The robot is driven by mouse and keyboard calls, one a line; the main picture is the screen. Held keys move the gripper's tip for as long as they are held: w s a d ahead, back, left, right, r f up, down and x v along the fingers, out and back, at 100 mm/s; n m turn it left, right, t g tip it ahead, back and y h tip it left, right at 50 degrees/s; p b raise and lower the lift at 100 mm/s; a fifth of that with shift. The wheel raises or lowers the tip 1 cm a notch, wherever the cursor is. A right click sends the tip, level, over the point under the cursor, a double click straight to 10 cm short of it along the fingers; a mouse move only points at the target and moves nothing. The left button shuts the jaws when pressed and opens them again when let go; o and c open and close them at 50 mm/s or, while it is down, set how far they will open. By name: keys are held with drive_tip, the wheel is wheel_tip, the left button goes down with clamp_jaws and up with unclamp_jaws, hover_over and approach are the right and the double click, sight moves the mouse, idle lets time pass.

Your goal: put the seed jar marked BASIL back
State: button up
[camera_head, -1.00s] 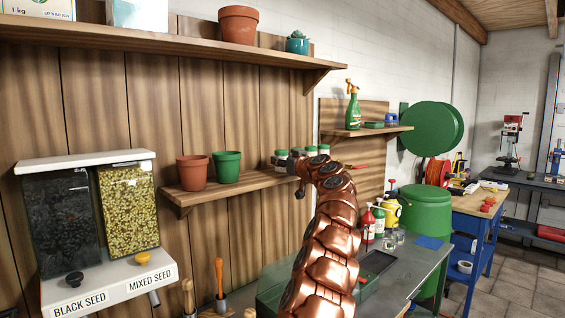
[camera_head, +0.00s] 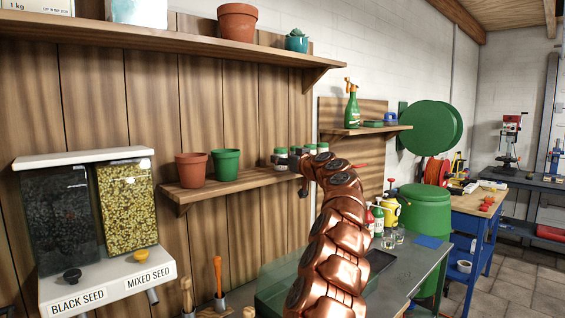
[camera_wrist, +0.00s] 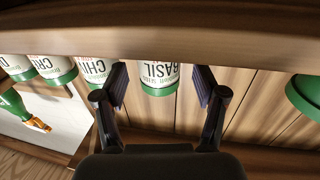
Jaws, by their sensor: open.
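The jar marked BASIL (camera_wrist: 160,77) has a white label and a green lid. The wrist view shows it upside down, between the two fingers of my open gripper (camera_wrist: 161,88). A gap shows on each side, so the fingers do not grip it. In the head view it appears to be the leftmost jar (camera_head: 281,151) on the small wooden shelf (camera_head: 226,189), nearest the green pot. My gripper in the head view (camera_head: 287,163) is at the jars, small and partly hidden by my arm.
Other green-lidded jars stand in the row, one starting "CHI" (camera_wrist: 94,70). The green pot (camera_head: 226,164) and a terracotta pot (camera_head: 191,170) stand left of the jars. An upper shelf (camera_head: 170,36) runs above. A spray bottle (camera_head: 352,106) stands on the shelf to the right.

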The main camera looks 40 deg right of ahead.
drive_tip(key=shift+s+b, duration=0.3)
drive_tip(key=shift+s, duration=0.45)
drive_tip(key=shift+s+a+f+b, duration=0.1)
drive_tip(key=shift+s+a+b, duration=0.2)
drive_tip(key=shift+s, duration=0.25)
drive_tip(key=b+v, duration=0.2)
drive_tip(key=v, duration=0.5)
drive_tip(key=shift+b, duration=0.35)
drive_tip(key=shift+s, duration=0.1)
